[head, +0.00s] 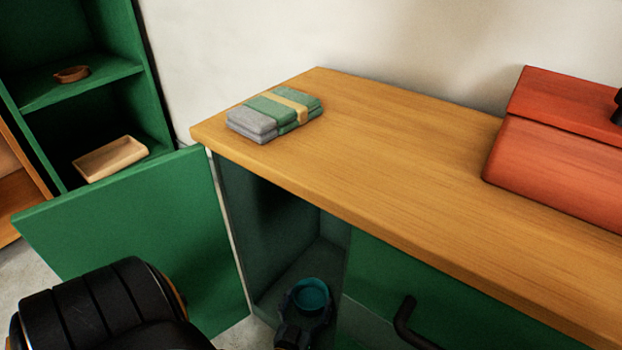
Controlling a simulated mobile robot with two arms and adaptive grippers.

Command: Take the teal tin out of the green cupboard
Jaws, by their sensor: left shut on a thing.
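The green cupboard (232,225) stands under a wooden top, and its left door (130,235) is swung wide open to the left. The teal tin (311,292) is low in the opening, its round top facing up. My left gripper (306,312) is shut on the teal tin, with dark fingers at its sides. The tin's lower part is hidden by the gripper, so I cannot tell whether it touches the cupboard floor. My right gripper is not in view.
The closed green door with a black handle (408,322) is just right of the opening. Folded cloths (270,118) and a red box (555,165) sit on the wooden top (400,150). Green shelves at the left hold a tan tray (110,158) and a small brown dish (71,74).

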